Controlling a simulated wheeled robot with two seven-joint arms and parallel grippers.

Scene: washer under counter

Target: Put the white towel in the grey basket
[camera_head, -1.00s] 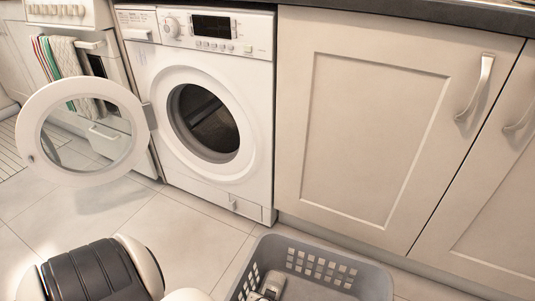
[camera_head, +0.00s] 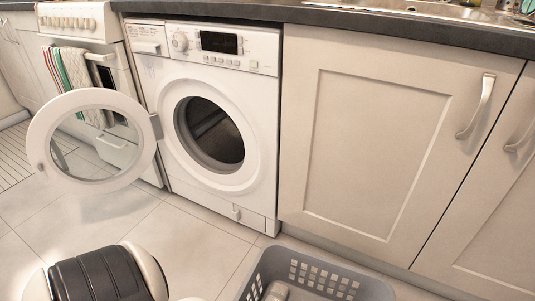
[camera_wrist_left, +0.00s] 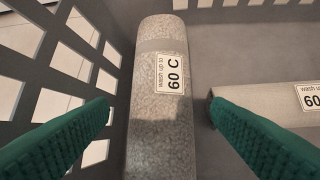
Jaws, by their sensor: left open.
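The grey basket (camera_head: 375,290) stands on the floor at the bottom right of the head view, cut off by the frame edge. In the left wrist view its slotted wall (camera_wrist_left: 55,50) is at the left. A rolled, speckled pale-grey towel (camera_wrist_left: 158,120) with a "60 C" label lies inside the basket. My left gripper (camera_wrist_left: 160,112) is open, its green fingers on either side of this roll. A second, paler roll (camera_wrist_left: 270,98) with a similar label lies at the right, partly behind the right finger. I cannot tell which roll is the white towel. My right gripper is not in view.
The washer (camera_head: 215,130) has its round door (camera_head: 92,140) swung open to the left, and its drum looks empty. Closed cupboards (camera_head: 380,140) stand behind the basket. Striped towels (camera_head: 75,75) hang on the oven at the left.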

